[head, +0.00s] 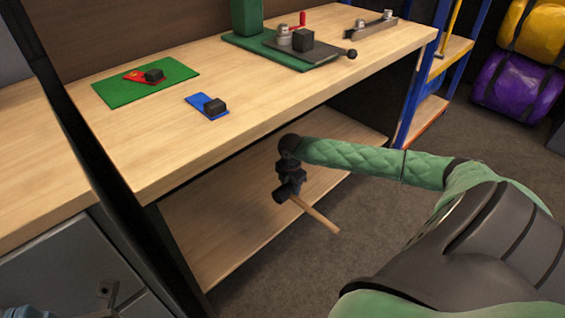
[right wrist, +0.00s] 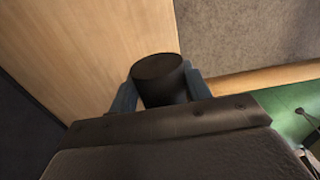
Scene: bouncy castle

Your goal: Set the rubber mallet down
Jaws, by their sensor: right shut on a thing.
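The rubber mallet has a black cylindrical head (right wrist: 160,78) and a pale wooden handle (head: 317,214). My right gripper (head: 286,190) hangs in front of the workbench, below the level of its top, and is shut on the mallet. In the right wrist view the black head sits between the two grey-blue fingers, and the handle (right wrist: 262,78) runs off to the right. In the head view the handle slants down to the right, clear of any surface I can see. My left gripper does not show.
The workbench top (head: 140,150) has a bare front strip. On it are a green mat (head: 120,93) with a red item, a blue pad (head: 200,104) with a black block, and a dark plate (head: 330,52). The lower shelf (head: 215,225) looks empty. A blue rack (head: 405,95) stands right.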

